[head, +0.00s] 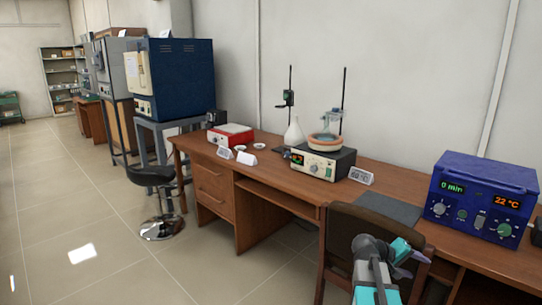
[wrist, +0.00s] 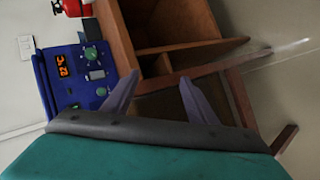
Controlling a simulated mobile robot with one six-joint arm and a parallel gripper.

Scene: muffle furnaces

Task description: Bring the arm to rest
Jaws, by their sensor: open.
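My gripper (wrist: 155,100) shows in the wrist view with its two fingers spread apart and nothing between them. In the head view, my arm rises at the lower right, in front of the wooden chair (head: 338,235). The gripper (head: 415,252) there is at the arm's right side, near the front edge of the desk (head: 285,215). It appears clear of the desk, though the exact gap is hard to tell. In the wrist view, the blue furnace controller (wrist: 88,70) lies beyond the fingers, to the left.
The desk holds the blue controller (head: 482,197), a hotplate (head: 322,162) with a bowl, a flask (head: 294,132), a red balance (head: 230,134) and small signs. A black stool (head: 154,178) and a blue furnace (head: 175,80) stand farther left. The floor at left is open.

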